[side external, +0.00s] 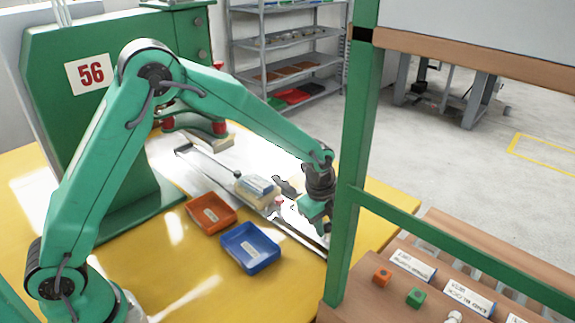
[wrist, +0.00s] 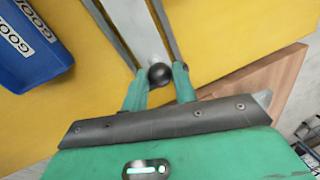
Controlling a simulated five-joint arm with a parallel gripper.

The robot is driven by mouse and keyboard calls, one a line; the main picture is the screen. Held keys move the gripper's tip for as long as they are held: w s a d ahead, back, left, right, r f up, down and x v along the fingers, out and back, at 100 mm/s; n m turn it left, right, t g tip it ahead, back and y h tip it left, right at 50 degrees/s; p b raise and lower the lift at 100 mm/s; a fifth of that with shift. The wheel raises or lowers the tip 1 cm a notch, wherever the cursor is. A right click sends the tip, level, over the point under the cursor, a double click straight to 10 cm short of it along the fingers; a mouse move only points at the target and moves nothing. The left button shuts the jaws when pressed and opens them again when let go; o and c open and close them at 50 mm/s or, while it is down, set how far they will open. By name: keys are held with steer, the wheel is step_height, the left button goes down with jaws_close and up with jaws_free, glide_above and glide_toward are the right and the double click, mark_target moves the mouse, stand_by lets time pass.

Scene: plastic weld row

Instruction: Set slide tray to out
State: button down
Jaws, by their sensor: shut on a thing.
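The slide tray (side external: 255,188) is a pale carriage with a part on it, sitting on long metal rails in the side external view. The rails (side external: 300,238) run from the green press toward the table's front edge. My gripper (side external: 312,212) is at the front end of the rails, beyond the tray. In the wrist view, my gripper (wrist: 159,82) has its green fingers on either side of a round black knob (wrist: 159,74) and is shut on it. The knob lies in line with a grey metal rail (wrist: 122,28). My gripper hides part of the tray's front end in the side view.
An orange bin (side external: 211,213) and a blue bin (side external: 250,247) stand beside the rails. The blue bin also shows in the wrist view (wrist: 28,45). A green post (side external: 352,160) and a wooden bench with small blocks (side external: 415,297) stand right of my gripper.

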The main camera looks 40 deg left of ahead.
steer(key=shift+d+r, duration=0.1)
steer(key=shift+d, duration=0.25)
steer(key=c, duration=1.1)
jaws_free()
steer(key=shift+a, duration=0.1)
steer(key=shift+r, duration=0.1)
steer(key=r, duration=0.2)
steer(key=s+r, duration=0.1)
steer(key=r, duration=0.4)
steer(key=shift+s+a+r, duration=0.2)
steer(key=shift+s, duration=0.05)
